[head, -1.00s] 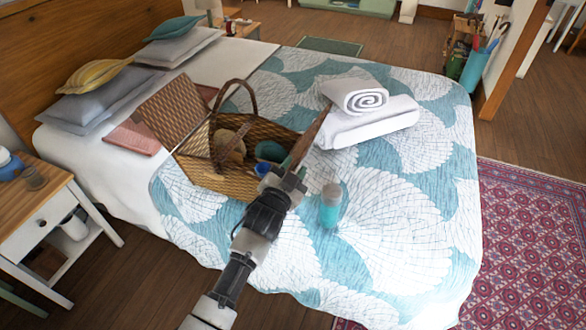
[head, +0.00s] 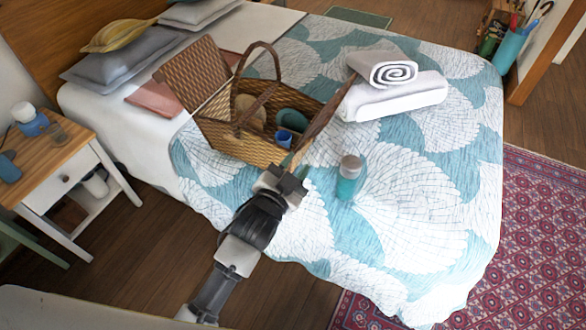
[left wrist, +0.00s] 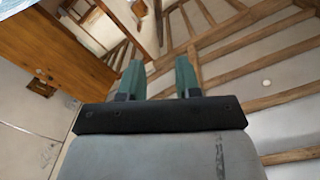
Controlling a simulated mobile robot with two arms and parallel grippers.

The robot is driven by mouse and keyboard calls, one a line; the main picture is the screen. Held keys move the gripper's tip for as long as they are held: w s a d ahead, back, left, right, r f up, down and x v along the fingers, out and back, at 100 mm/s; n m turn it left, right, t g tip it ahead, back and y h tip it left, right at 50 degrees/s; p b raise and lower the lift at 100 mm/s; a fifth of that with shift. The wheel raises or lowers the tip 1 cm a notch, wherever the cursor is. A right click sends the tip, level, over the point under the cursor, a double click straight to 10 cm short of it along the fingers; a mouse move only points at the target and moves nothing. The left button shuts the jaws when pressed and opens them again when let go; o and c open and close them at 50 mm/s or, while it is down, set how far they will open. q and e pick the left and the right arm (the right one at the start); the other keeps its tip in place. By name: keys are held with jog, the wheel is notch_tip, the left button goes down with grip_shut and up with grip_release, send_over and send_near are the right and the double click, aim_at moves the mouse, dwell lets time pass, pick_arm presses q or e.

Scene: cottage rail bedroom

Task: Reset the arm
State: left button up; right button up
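My left gripper (head: 294,166) is in front of the wicker picnic basket (head: 246,150) in the head view, over the near part of the bed. In the left wrist view its two green fingers (left wrist: 159,78) stand apart with nothing between them. They point up toward the beamed ceiling. My right gripper is in neither view. The basket's lids are open. A blue cup (head: 284,138) and other items show inside it.
A nightstand (head: 58,162) is at left. A red rug (head: 545,230) lies right of the bed.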

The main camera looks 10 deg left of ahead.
pick_arm(q)
jog(key=shift+s+a, duration=0.1)
jog(key=shift+s, duration=0.25)
jog(key=s+a+f+n+g+y, duration=0.1)
jog(key=s+a+f+g, duration=0.25)
jog(key=f, duration=0.75)
jog(key=s+a+f+n+g+y, duration=0.2)
jog(key=s+f, duration=0.2)
jog(key=f, duration=0.7)
jog(key=s+a+f+n+g+y, duration=0.1)
jog(key=s+a+f+g, duration=0.25)
jog(key=f, duration=0.85)
jog(key=s+a+f+n+g, duration=0.1)
jog(key=s+f, duration=0.4)
jog(key=s, duration=0.5)
jog(key=s+a+f+n+g+y, duration=0.1)
jog(key=s+a+f+g, duration=0.2)
jog(key=s, duration=0.8)
jog(key=s+a+f+n+g+y, duration=0.1)
jog(key=s+a+f+g, duration=0.2)
jog(key=s+a+f, duration=0.2)
jog(key=s+f, duration=0.3)
jog(key=s, duration=0.2)
jog(key=shift+s+f, duration=0.15)
